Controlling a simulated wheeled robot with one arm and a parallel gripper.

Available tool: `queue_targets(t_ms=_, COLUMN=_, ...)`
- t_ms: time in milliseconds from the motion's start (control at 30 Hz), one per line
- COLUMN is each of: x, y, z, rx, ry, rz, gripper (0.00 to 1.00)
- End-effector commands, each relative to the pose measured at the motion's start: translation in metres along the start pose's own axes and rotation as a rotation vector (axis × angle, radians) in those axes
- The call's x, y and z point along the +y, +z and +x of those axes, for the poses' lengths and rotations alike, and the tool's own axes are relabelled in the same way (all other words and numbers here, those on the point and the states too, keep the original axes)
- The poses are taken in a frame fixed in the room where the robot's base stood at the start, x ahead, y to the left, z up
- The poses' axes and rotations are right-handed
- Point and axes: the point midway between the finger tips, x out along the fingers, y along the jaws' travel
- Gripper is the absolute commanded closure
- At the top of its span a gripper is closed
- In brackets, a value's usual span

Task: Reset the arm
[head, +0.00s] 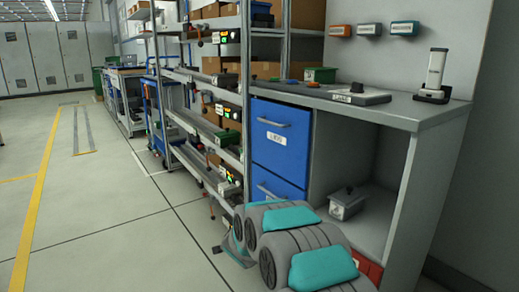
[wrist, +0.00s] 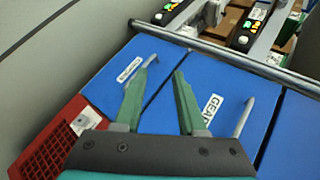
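My gripper (wrist: 164,66) shows in the wrist view with two green fingers apart and nothing between them. It faces the blue drawers (wrist: 232,85), which have white labels and pale handles; whether it touches them I cannot tell, but no handle is gripped. In the head view my grey and teal arm is folded low at the bottom centre, in front of the workbench. The fingers cannot be made out clearly there.
The grey workbench (head: 395,108) stands at the right, with blue drawers (head: 280,135) beneath and a grey bin (head: 347,203) on its lower shelf. Stocked shelving (head: 200,130) runs along the left of it. A red crate (wrist: 50,143) is near my gripper. The floor (head: 100,200) at left is clear.

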Motion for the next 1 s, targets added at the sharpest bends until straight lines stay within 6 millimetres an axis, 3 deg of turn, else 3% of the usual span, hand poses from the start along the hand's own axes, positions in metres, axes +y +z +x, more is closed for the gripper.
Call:
queue_targets(t_ms=33, x=-0.014, y=0.0, z=-0.019, rx=-0.041, ry=0.006, rz=-0.038, gripper=0.6)
queue_targets(t_ms=267, x=-0.025, y=0.005, z=-0.102, rx=-0.239, ry=0.081, rz=-0.273, gripper=0.6)
queue_targets(t_ms=467, x=-0.012, y=-0.004, z=-0.182, rx=-0.387, ry=0.156, rz=-0.494, gripper=0.6)
queue_targets(t_ms=767, x=0.039, y=-0.043, z=-0.308, rx=-0.567, ry=0.299, rz=-0.824, gripper=0.6)
queue_targets(t_ms=1000, x=0.101, y=-0.093, z=-0.411, rx=-0.685, ry=0.46, rz=-1.061, gripper=0.6)
